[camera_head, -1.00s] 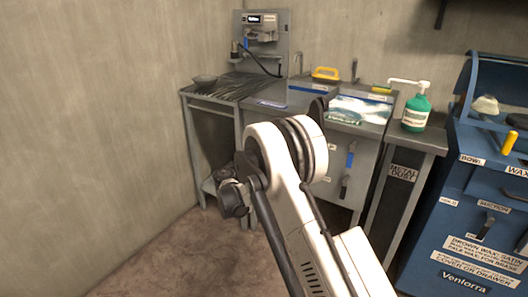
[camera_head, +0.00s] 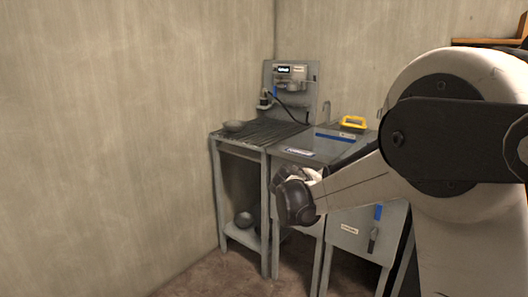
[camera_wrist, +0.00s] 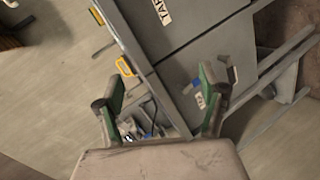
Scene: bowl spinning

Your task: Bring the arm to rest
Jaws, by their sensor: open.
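My gripper (camera_wrist: 160,108) shows in the wrist view with its two fingers spread wide apart. Nothing is held between them. In the head view my arm crosses the right side, with its large white and black joint close to the camera. The dark end of the arm shows in front of the metal benches, but its fingers cannot be made out there. The wrist view looks past the fingers at grey cabinet fronts, tilted in the picture, with a label and yellow handles.
A grey panel unit (camera_head: 290,85) stands behind. A yellow-handled item (camera_head: 353,122) sits on the neighbouring bench. Floor at front left is clear.

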